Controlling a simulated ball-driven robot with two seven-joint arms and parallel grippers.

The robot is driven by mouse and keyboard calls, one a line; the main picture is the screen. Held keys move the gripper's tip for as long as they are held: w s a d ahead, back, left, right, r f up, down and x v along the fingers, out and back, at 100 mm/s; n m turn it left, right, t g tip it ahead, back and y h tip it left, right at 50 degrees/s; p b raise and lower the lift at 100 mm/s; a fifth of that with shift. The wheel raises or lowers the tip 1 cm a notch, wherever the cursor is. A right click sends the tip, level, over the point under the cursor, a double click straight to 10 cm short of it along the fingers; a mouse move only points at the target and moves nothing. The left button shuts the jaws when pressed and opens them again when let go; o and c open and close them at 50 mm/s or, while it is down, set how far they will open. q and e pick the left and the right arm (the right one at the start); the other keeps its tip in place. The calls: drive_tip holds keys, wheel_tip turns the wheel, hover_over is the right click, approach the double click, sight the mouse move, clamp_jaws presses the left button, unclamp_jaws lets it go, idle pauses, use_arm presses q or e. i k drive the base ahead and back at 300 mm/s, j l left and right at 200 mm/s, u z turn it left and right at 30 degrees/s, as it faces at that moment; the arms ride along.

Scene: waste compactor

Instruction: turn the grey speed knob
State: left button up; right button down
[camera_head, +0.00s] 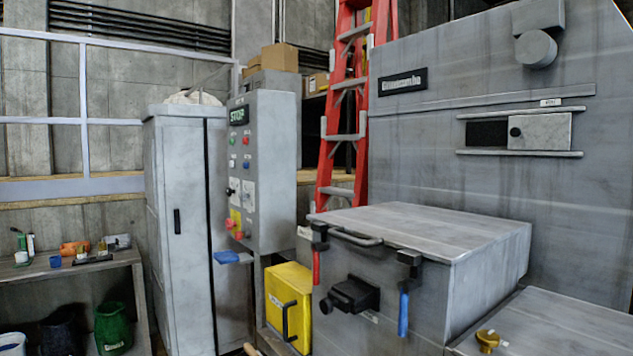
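No grey knob with a readable speed label can be made out. A control panel (265,150) stands upright left of centre, its narrow front face turned to the left. That face bears a "STOP" sign, small coloured buttons, pale plates with a small dark knob (230,191), and a red button (239,235) low down. A large grey round part (536,48) sticks out from the grey machine (440,140) at upper right; I cannot tell whether it is the speed knob. Neither of my grippers is in view.
A grey box with a lid (420,230) and red and blue handles stands in front of the machine. A yellow box (289,305) is below the panel. A grey cabinet (180,230) and a cluttered bench (70,268) are at left. A red ladder (335,150) stands behind.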

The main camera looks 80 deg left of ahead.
sight(243, 196)
drive_tip(key=u, duration=2.9)
